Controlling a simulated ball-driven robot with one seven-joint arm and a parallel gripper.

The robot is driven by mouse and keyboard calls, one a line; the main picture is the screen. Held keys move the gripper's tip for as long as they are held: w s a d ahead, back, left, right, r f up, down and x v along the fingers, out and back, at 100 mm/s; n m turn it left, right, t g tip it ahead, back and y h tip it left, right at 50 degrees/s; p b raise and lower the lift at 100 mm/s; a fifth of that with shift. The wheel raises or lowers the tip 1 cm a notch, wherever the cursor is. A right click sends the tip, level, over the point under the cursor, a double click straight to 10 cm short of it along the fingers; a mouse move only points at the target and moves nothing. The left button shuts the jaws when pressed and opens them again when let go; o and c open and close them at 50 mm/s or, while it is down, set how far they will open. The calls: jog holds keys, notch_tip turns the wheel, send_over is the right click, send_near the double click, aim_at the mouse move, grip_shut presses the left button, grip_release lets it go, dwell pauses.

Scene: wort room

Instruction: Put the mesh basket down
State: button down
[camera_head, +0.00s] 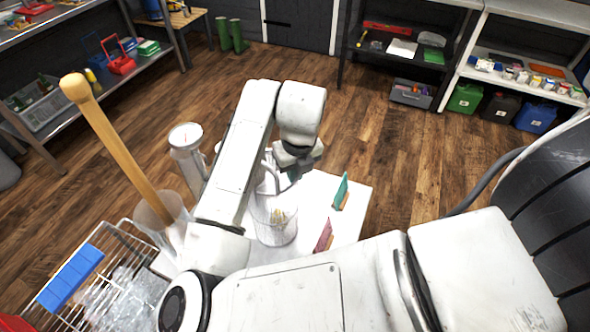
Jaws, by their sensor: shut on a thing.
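The mesh basket (273,226) is a pale, see-through round basket with something yellowish inside. It appears upright over the white tabletop (352,188), just right of my forearm. I cannot tell whether its bottom touches the surface. My gripper (289,174) is above the basket, pointing down and shut on its raised handle (271,178). The fingertips are small and partly hidden by my wrist.
A green card (341,190) and a pink card (323,236) stand right of the basket. A clear vessel with a long wooden paddle (120,145), a metal canister (187,158) and a wire rack (118,232) stand left. Floor beyond the table is clear.

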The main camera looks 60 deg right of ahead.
jog(key=shift+f, duration=0.15)
jog(key=c, duration=1.2)
grip_release()
jog(key=shift+c, duration=0.2)
jog(key=r, duration=0.4)
jog(key=s+r, duration=0.1)
jog(key=r, duration=0.3)
jog(key=a+r, duration=0.1)
jog(key=r, duration=0.3)
jog(key=shift+s+r, duration=0.1)
jog(key=shift+s, duration=0.05)
